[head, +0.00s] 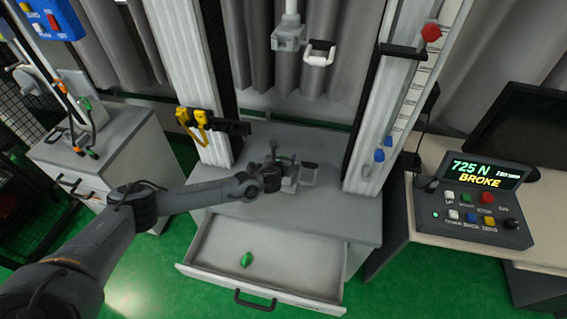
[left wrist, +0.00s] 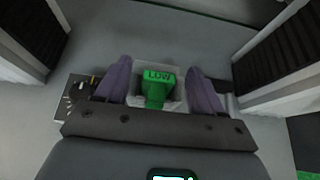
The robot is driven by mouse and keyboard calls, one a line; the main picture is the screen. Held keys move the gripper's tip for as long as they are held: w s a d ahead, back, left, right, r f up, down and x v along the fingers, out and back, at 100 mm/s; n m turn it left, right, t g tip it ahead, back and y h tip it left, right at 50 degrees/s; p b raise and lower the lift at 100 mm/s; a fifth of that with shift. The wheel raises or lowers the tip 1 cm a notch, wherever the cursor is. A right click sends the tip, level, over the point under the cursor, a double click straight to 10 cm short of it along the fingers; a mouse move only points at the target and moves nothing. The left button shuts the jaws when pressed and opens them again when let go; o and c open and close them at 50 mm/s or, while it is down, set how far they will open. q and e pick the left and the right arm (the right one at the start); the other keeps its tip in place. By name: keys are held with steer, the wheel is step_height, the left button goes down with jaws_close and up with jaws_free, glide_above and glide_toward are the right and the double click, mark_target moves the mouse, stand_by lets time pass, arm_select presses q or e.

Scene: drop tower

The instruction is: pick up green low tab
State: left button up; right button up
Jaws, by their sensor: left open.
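The green low tab (left wrist: 157,85), with "LOW" on its top face, stands in a pale holder at the tower's base in the left wrist view. My left gripper (left wrist: 160,86) is open, with one purple finger on each side of the tab and visible gaps between. In the head view my left gripper (head: 276,174) is over the base plate between the tower's columns, beside a small grey fixture (head: 307,174); the tab is largely hidden there. My right gripper is not in view.
An open drawer (head: 215,251) below holds a green piece (head: 246,260). White columns (head: 187,75) flank the base, with a yellow-and-black part (head: 196,122) on the left one. A clamp (head: 289,38) hangs above. A control box (head: 480,200) reading "725 N BROKE" stands right.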

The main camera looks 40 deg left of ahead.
arm_select(q)
steer(key=shift+w+a+f, duration=0.25)
steer(key=shift+w+f, duration=0.1)
steer(key=shift+w, duration=0.1)
steer(key=c, duration=1)
steer(key=shift+c, duration=0.2)
steer(key=shift+r, duration=0.1)
